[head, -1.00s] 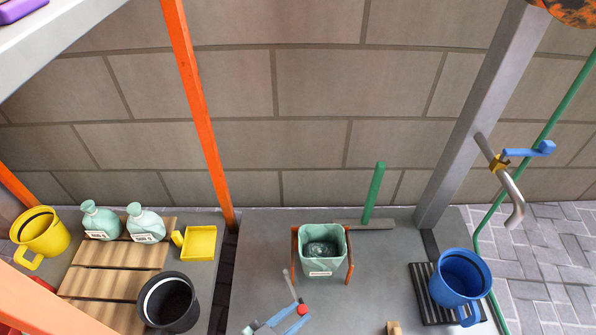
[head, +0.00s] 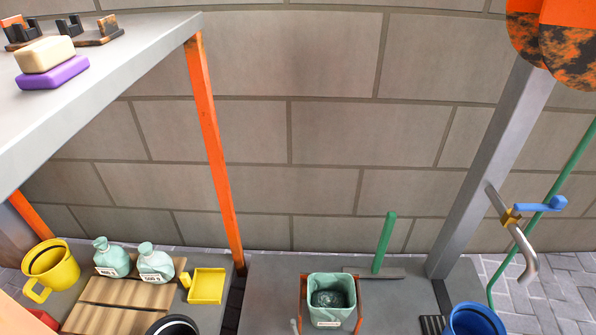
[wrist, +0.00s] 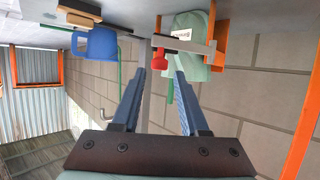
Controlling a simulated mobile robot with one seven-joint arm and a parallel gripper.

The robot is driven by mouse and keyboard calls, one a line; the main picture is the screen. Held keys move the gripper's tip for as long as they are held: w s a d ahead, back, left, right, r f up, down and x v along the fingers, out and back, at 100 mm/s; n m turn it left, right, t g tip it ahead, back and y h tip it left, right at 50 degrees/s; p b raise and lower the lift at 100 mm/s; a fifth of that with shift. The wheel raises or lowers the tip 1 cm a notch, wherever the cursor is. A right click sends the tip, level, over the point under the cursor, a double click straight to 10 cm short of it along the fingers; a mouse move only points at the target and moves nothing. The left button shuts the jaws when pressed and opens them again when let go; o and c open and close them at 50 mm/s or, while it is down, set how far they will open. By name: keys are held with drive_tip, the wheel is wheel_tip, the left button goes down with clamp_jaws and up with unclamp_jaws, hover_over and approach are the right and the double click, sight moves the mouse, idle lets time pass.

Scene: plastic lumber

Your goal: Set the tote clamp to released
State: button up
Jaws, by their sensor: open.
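The tote (head: 331,298) is a pale green bin standing between orange uprights on the grey bench. It also shows, upside down, in the wrist view (wrist: 193,25), with a white label on its front. A red knob (wrist: 181,62) shows at the front of the tote; it looks like part of the clamp. A grey lever tip (head: 294,326) shows at the lower edge of the head view. I cannot tell the clamp's setting. My gripper (wrist: 156,72) is open and empty, its right finger near the red knob; contact is unclear. It is outside the head view.
A blue mug (head: 474,321) stands right of the tote. A green-handled tool (head: 384,245) stands behind it. Yellow mug (head: 49,266), bottles (head: 155,262) and yellow tray (head: 207,286) are at left. A shelf (head: 120,75) overhangs the left. A tap (head: 519,240) is at right.

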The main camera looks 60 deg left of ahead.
drive_tip(key=p+v, duration=0.3)
drive_tip(key=v, duration=0.6)
drive_tip(key=shift+s, duration=0.3)
drive_tip(key=shift+r, duration=0.15)
